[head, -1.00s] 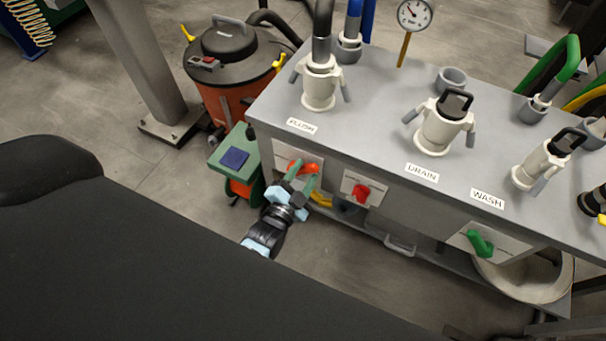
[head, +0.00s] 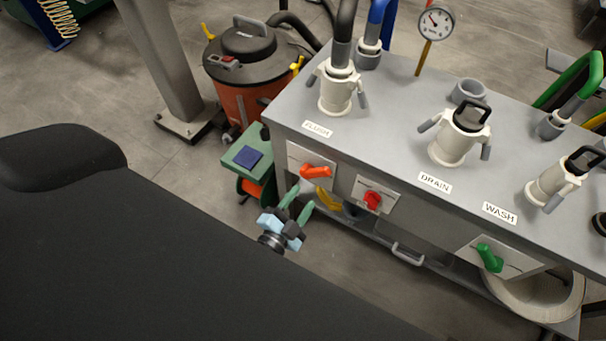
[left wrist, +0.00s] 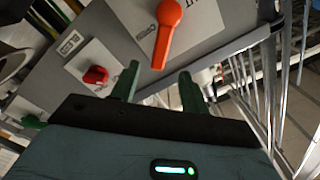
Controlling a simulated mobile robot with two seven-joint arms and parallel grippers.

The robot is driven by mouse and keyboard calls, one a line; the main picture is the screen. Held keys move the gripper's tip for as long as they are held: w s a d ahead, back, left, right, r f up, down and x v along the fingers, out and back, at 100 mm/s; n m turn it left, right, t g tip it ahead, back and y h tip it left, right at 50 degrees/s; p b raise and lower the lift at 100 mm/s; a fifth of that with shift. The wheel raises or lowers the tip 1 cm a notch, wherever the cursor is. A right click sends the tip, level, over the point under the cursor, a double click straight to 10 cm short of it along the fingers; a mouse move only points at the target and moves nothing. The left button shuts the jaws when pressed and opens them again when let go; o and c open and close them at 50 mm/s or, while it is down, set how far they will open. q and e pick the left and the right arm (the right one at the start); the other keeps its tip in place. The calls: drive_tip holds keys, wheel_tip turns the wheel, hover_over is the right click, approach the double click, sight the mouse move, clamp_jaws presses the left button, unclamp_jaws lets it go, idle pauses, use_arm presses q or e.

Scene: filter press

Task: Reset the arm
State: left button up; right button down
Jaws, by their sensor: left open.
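My left gripper (head: 298,204) has green fingers and is in front of the grey bench, below and left of the orange-red handle (head: 316,171) under the FLUSH label. Its fingers are apart with nothing between them. In the left wrist view the open fingers (left wrist: 157,82) point toward the bench front, and the orange handle (left wrist: 168,33) is beyond their tips, clear of them. My right gripper is in neither view.
The grey bench (head: 395,105) carries white couplings labelled FLUSH, DRAIN and WASH. A red knob (head: 373,199) and a green handle (head: 489,258) are on its front. An orange vacuum (head: 243,100) and a green cart (head: 240,160) stand left of it. A grey post (head: 165,70) rises behind.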

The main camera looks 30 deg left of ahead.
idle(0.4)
use_arm(q)
drive_tip(key=s+f+n+g, duration=0.2)
drive_tip(key=s+n+g, duration=0.15)
drive_tip(key=s, duration=0.75)
drive_tip(key=s+f+n+g+h, duration=0.15)
drive_tip(key=s+g, duration=0.25)
drive_tip(key=s, duration=0.7)
drive_tip(key=s+f+n+g, duration=0.2)
drive_tip(key=s+n+g, duration=0.15)
drive_tip(key=s, duration=0.65)
drive_tip(key=w+r+t+p, duration=0.1)
drive_tip(key=w+r+p, duration=0.1)
drive_tip(key=r+p, duration=0.4)
drive_tip(key=w+a+r+p, duration=0.1)
drive_tip(key=w+r+p, duration=0.2)
drive_tip(key=r+p, duration=0.3)
drive_tip(key=shift+a+r+m+t, duration=0.15)
drive_tip(key=shift+r+m+t, duration=0.3)
drive_tip(key=shift+r, duration=0.25)
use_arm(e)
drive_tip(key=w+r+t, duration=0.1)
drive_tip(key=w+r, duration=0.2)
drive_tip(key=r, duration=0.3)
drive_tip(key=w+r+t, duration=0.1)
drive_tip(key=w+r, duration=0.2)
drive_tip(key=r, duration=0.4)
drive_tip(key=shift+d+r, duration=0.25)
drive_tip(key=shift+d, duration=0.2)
